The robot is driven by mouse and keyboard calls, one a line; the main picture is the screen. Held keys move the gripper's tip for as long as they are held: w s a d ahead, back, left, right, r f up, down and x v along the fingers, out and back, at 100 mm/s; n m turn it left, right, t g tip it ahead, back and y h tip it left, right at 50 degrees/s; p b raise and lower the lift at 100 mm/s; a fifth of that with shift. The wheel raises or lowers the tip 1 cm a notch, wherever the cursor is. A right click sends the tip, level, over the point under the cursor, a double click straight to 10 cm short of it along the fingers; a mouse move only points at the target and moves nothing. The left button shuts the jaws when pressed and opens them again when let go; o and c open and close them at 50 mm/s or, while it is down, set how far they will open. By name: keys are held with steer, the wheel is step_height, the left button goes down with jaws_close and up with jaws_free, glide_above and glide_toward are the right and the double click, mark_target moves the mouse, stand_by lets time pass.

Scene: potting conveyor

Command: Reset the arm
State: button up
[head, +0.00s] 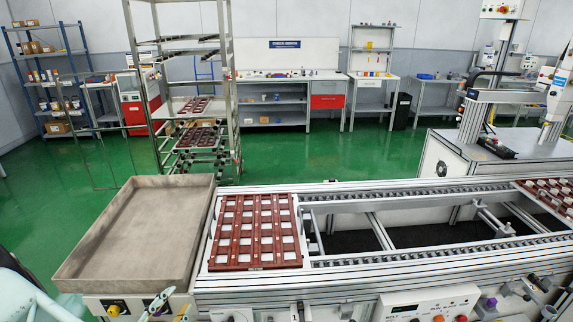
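Pale teal parts of my own arm show at the bottom left corner of the head view. Small finger-like pieces (166,306) at the bottom edge, in front of the grey tray, may be the tips of my gripper. They are small and cut off by the frame edge, so I cannot tell whether the gripper is open or shut. I see nothing held. The rest of the arm is out of view.
A shallow grey tray (72,262) stands left of the conveyor (400,264). A dark red grid rack (256,266) with several white squares lies on the conveyor's left end. Another red rack (545,195) is at the right. A metal shelf trolley (235,100) stands behind.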

steer(key=w+d+r+m+g+h+p, duration=0.1)
steer(key=w+d+r+m+g+h, duration=0.3)
steer(key=d+r+m, duration=0.65)
steer(key=w+d+r+m+g+h, duration=0.35)
steer(key=w+d+r+m, duration=0.35)
steer(key=d, duration=0.7)
steer(key=s+d+r+m+g+y+p, duration=0.15)
steer(key=d+r+m+g, duration=0.25)
steer(key=d+r+m, duration=0.6)
steer(key=s+d+r+m+g+y, duration=0.3)
steer(key=d+r+m, duration=0.4)
steer(key=d, duration=0.6)
steer(key=s+d+r+m+g+y, duration=0.2)
steer(key=s+d+r+m+y, duration=0.1)
steer(key=s+d+r+m, duration=0.7)
steer(key=s+a+m+t+y+b, duration=0.1)
steer(key=s+m+t+y+b, duration=0.2)
steer(key=s+m, duration=1)
steer(key=shift+s+a+t+y, duration=0.35)
steer(key=shift+s+y, duration=0.45)
steer(key=shift+s, duration=5.35)
